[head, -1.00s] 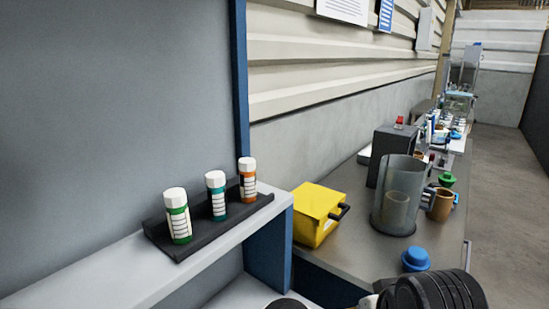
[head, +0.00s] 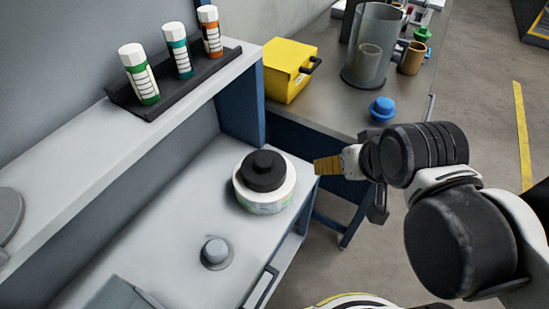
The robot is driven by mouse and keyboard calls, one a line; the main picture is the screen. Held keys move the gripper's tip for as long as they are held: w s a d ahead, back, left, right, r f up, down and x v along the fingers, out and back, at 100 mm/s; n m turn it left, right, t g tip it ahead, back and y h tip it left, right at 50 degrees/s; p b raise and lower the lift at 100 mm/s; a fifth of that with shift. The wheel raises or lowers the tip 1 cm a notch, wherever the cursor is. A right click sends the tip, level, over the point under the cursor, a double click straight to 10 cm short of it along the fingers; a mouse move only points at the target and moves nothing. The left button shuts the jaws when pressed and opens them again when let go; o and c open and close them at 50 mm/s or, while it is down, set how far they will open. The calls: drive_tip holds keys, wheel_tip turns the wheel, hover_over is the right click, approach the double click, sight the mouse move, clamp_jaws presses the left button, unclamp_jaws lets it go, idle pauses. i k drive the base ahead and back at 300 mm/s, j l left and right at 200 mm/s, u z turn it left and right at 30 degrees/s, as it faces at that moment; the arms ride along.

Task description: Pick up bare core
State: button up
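My arm reaches in from the right. My gripper (head: 350,165) is seen from the side past the right edge of the pale bench, with a tan ribbed piece at its tip. I cannot tell whether that piece is a finger pad or something held, nor how far the fingers are apart. No core can be made out for certain. A brown cylinder (head: 411,58) stands on the dark worktop, well beyond my gripper. A white roll (head: 264,202) with a black cap (head: 264,170) sits on the pale bench, left of my gripper and apart from it.
A short grey peg (head: 215,250) stands on the pale bench (head: 180,205). Three capped tubes (head: 178,50) stand in a black rack on the shelf. A yellow box (head: 289,70), a clear container (head: 372,45) and a blue knob (head: 382,109) are on the dark worktop.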

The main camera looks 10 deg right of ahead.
sight(416, 53)
drive_tip(key=j+u, duration=0.1)
drive_tip(key=u, duration=0.3)
drive_tip(key=j+u, duration=0.1)
drive_tip(key=u, duration=0.3)
drive_tip(key=i+j+u, duration=0.1)
drive_tip(key=u, duration=0.35)
drive_tip(key=z, duration=2.3)
drive_tip(key=i+l, duration=0.1)
drive_tip(key=l, duration=0.25)
drive_tip(key=i+l, duration=0.1)
drive_tip(key=l, duration=0.25)
drive_tip(key=i+l+u, duration=0.1)
drive_tip(key=l, duration=0.25)
drive_tip(key=i+l, duration=0.1)
drive_tip(key=l, duration=0.25)
drive_tip(key=i+l+u, duration=0.15)
drive_tip(key=i+l, duration=0.5)
drive_tip(key=i, duration=0.2)
drive_tip(key=i+l+u, duration=0.2)
drive_tip(key=i+l, duration=0.5)
drive_tip(key=i, duration=0.15)
drive_tip(key=i+j+u, duration=0.1)
drive_tip(key=i+j, duration=0.2)
drive_tip(key=i, duration=0.2)
